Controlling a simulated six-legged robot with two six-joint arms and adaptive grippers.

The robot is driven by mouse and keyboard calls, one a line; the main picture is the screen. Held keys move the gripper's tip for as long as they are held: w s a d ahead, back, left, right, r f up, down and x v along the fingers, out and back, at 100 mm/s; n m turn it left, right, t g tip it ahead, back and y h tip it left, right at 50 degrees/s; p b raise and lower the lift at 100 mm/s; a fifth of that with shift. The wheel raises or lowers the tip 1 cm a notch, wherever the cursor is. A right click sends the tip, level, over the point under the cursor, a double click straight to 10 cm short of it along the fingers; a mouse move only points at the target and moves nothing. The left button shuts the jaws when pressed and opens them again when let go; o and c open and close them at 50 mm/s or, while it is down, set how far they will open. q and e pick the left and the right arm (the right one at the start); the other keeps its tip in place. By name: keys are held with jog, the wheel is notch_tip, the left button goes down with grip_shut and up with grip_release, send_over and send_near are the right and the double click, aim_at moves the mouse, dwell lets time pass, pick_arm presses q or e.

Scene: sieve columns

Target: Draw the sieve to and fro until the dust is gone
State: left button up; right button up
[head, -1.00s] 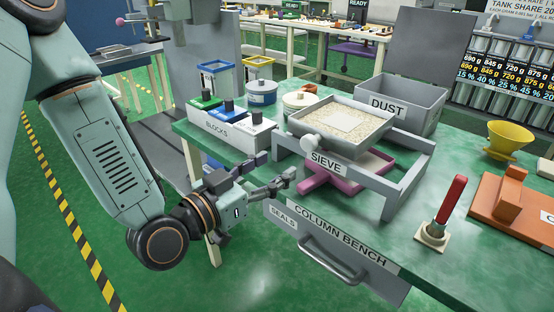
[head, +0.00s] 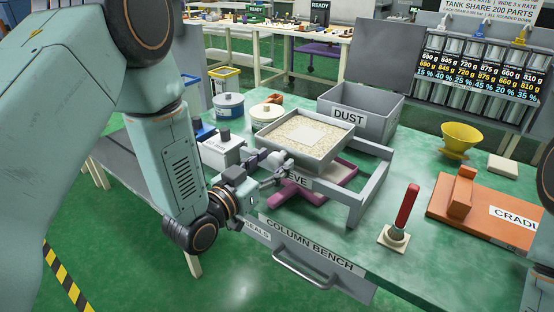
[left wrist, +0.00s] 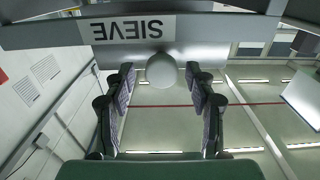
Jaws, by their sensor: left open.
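The sieve (head: 330,150) is a grey square tray of pale granules with a lighter square patch on top. It sits on a grey frame (head: 372,190) on the green bench. My left gripper (head: 276,168) is open at the sieve's front left side, partly covering the SIEVE label. In the left wrist view, the sieve's round pale knob (left wrist: 162,72) lies between the open fingers (left wrist: 160,85), with gaps on both sides. The SIEVE label (left wrist: 127,29) appears upside down there. My right gripper is out of view.
A grey DUST bin (head: 375,118) stands behind the sieve. A red-handled brush (head: 405,210), orange cradle (head: 475,215) and yellow funnel (head: 460,138) are to the right. A white box (head: 222,150) and round tins stand left.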

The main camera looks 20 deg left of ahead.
pick_arm(q)
jog(key=shift+x, duration=1.1)
jog(key=shift+a, duration=0.1)
grip_shut()
